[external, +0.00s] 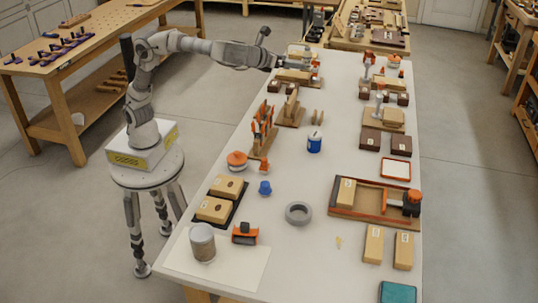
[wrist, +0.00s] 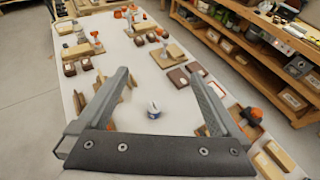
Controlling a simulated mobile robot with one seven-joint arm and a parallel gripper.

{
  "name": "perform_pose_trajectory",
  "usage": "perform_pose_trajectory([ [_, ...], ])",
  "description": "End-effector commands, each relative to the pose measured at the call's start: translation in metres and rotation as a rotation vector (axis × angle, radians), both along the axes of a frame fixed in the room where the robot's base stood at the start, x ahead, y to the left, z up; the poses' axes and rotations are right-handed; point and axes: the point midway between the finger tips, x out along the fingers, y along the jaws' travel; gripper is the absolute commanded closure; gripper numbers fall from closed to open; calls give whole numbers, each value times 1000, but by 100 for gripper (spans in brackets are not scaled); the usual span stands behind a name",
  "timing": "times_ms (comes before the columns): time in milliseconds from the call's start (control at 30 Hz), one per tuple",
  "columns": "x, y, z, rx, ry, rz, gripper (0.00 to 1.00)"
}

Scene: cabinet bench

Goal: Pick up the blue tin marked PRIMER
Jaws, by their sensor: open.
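A small blue tin with a white top (external: 314,142) stands upright near the middle of the long white bench (external: 330,175). Its label is too small to read. The blue tin also shows in the wrist view (wrist: 153,111), between my fingers but well beyond them. My gripper (wrist: 160,85) is open and empty, its two fingers spread wide. In the external view my arm reaches over the far left part of the bench, and my gripper (external: 295,62) is above the bench, apart from the blue tin.
A smaller blue object (external: 264,188), a grey ring (external: 298,213) and a large grey can (external: 202,242) stand nearer the front. Wooden fixtures with orange clamps (external: 264,130) line the left edge. A wooden tray (external: 372,212) lies at right. Bare bench surrounds the blue tin.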

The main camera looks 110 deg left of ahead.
Motion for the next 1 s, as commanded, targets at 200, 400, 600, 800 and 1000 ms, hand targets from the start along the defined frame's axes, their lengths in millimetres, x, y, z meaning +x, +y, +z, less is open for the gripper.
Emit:
perform_pose_trajectory([
  [200,-1,0,-78,3,12,-1,0],
  [400,-2,0,-222,9,20,-3,0],
  [600,-1,1,-307,3,6,-2,0],
  [800,2,6,-332,-1,-1,2,0],
  [1000,21,35,-348,-1,-2,4,0],
])
